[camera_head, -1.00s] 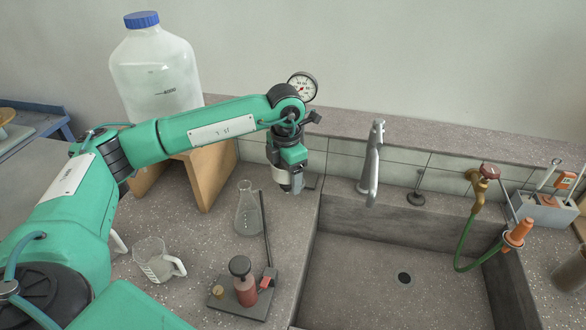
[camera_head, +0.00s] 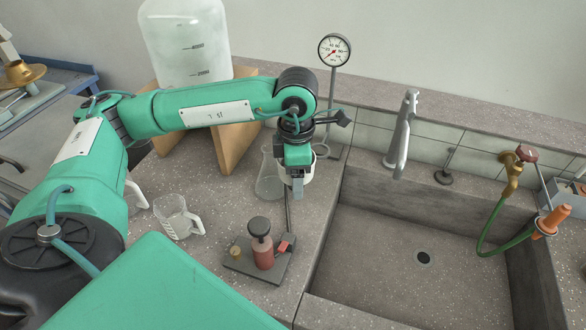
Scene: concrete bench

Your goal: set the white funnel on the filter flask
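The filter flask (camera_head: 268,183) is a clear glass cone standing upright on the bench, left of my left gripper. Its right side is partly covered by the gripper. My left gripper (camera_head: 297,188) points down, close beside the flask in the picture. A white rounded piece (camera_head: 312,168), which looks like the funnel, shows just behind and around the gripper's fingers. The arm hides most of it. I cannot tell whether the fingers hold it or it stands behind them. My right gripper is not in view.
A hand pump on a dark plate (camera_head: 262,258) stands in front of the gripper, with a thin dark rod rising behind it. A clear jug (camera_head: 172,218) stands to the left. A dial gauge (camera_head: 334,50) on a pole rises behind. The sink (camera_head: 400,285) is at right.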

